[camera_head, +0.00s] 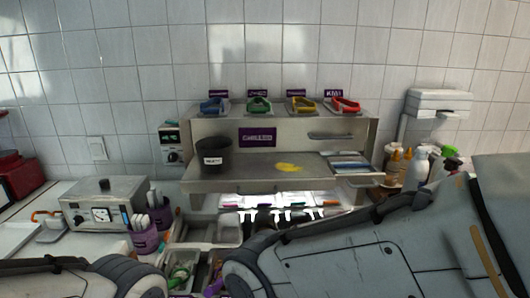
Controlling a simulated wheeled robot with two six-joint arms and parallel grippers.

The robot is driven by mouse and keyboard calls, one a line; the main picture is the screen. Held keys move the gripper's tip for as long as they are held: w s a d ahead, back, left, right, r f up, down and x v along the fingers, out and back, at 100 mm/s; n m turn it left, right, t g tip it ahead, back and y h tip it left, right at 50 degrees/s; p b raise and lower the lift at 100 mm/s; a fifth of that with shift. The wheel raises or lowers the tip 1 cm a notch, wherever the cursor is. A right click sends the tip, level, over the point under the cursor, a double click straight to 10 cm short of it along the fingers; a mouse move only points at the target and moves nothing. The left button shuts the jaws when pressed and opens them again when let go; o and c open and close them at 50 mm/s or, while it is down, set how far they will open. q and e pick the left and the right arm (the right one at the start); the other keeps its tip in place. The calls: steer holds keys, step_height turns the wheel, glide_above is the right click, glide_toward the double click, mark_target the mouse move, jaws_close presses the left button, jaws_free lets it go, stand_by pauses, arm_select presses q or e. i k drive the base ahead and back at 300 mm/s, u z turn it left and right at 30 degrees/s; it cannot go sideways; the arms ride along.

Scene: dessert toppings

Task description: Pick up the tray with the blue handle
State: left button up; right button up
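The tray with the blue handle (214,105) is at the left end of a row on top of the metal stand, and only its blue handle shows clearly. To its right in the row are a green handle (259,104), a yellow handle (302,104) and a red handle (345,104). Small purple labels stand behind them. My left arm shows at the bottom left and my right arm crosses the bottom right, both well below the row. Neither gripper can be made out, and nothing touches the blue handle.
The metal stand (228,185) has a shelf with a black tub (214,155) and a yellow spill (289,167). A grey appliance (104,204) and purple cups of utensils (145,238) stand left. Bottles (418,168) stand right. The tiled wall is close behind the row.

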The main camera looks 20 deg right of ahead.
mark_target(337, 165)
steer(key=z, duration=1.05)
